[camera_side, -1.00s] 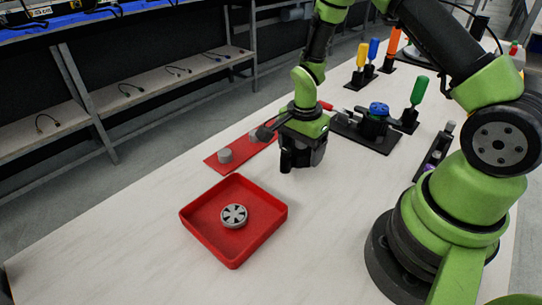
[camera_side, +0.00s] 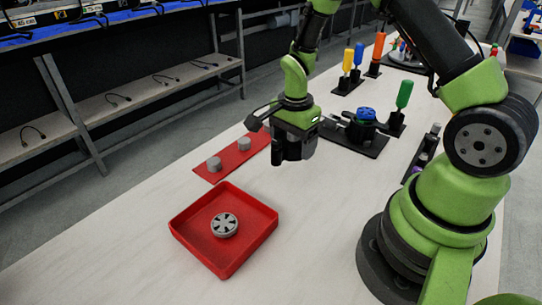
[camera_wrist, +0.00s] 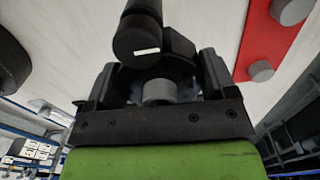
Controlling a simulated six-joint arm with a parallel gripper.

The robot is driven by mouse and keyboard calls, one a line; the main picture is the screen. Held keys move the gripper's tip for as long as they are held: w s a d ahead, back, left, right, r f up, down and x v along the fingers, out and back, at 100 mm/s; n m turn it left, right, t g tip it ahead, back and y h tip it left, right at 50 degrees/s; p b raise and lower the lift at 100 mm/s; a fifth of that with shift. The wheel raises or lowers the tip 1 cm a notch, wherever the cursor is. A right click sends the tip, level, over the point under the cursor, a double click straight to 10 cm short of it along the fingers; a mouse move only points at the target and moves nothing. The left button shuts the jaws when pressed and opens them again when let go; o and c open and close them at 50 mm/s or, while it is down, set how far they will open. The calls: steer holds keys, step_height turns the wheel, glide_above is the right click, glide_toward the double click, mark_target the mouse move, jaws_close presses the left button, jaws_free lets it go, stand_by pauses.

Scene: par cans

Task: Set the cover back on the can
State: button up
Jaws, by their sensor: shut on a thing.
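My gripper (camera_side: 292,150) hangs above the table, just right of the red plate in the side view. In the wrist view its two black fingers (camera_wrist: 160,80) are closed on a grey round piece (camera_wrist: 158,93), with a dark rounded shape around it. Much of the held piece is hidden, and I cannot tell for certain whether it is the cover. A grey round piece with dark slots (camera_side: 224,225) lies in the red tray (camera_side: 252,250), apart from my gripper. I cannot tell which thing is the can.
The red plate (camera_side: 238,162) carries two short grey cylinders and also shows in the wrist view (camera_wrist: 268,42). A black stand with a blue top (camera_side: 366,114) and upright coloured-handled tools are at the back right.

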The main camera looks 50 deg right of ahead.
steer(key=s+d+r+m, duration=0.1)
steer(key=d+r+m, duration=0.1)
steer(key=d+m, duration=0.4)
steer(key=s+d+r+m, duration=0.1)
steer(key=d+r+m, duration=0.15)
steer(key=d, duration=0.55)
step_height(320, 180, up, 3)
steer(key=m, duration=0.8)
glide_above(367, 111)
steer(key=shift+w, duration=0.1)
steer(key=shift+f+m, duration=0.15)
steer(key=shift+m, duration=0.1)
steer(key=shift+f, duration=3.2)
steer(key=shift+f, duration=0.1)
steer(key=o, duration=0.5)
steer(key=shift+o, duration=0.2)
steer(key=shift+o, duration=1.3)
